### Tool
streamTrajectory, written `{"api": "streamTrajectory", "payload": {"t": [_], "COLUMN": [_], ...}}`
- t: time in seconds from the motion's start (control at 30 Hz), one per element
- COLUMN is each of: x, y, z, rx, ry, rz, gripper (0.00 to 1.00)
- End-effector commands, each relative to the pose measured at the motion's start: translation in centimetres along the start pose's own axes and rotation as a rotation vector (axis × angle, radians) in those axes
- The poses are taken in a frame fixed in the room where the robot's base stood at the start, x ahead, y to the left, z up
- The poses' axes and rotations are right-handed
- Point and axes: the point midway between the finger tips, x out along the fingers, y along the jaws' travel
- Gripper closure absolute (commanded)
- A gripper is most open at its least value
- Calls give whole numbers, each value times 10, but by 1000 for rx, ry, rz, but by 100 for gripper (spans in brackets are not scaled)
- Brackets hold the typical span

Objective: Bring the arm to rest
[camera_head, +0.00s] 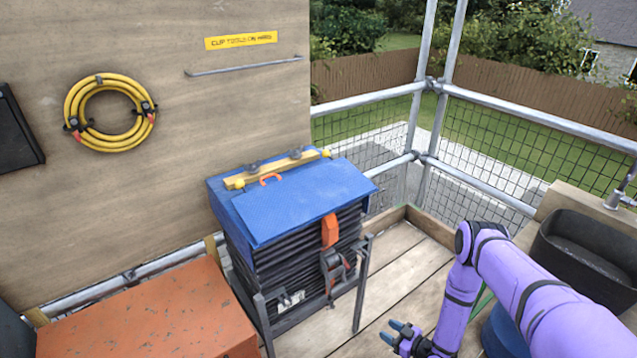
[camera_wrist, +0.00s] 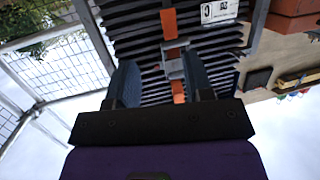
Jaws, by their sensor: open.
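My purple arm reaches in from the right of the head view, with its forearm bent down. My gripper (camera_head: 398,337) hangs low near the bottom of the head view, in front and to the right of the tile stack. It is open. In the wrist view my gripper (camera_wrist: 163,84) shows two blue-grey fingers spread apart with nothing between them. Beyond the fingers are the dark stacked tiles (camera_wrist: 140,45) with an orange strap (camera_wrist: 169,22). The stack (camera_head: 290,245) stands in a metal frame under a blue cover (camera_head: 300,200).
An orange-red chest (camera_head: 150,320) stands left of the stack. A yellow level (camera_head: 275,170) and orange handle lie on the blue cover. A black tub (camera_head: 585,255) is at the right. Scaffold rails (camera_head: 540,115) with mesh close the far side. Plank floor (camera_head: 395,270) is clear right of the stack.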

Motion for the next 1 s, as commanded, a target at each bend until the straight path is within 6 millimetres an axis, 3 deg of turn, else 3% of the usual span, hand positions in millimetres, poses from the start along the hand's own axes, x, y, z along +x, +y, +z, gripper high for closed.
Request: {"api": "streamTrajectory", "payload": {"t": [0.27,0.53,0.67,1.0], "x": [11,26,34,38], "y": [29,73,106,177], "z": [-25,-71,-112,-238], "rx": [-31,-78,-110,-168], "ry": [-46,-124,-182,-348], "rz": [15,46,77,188], "gripper": [53,53,53,53]}}
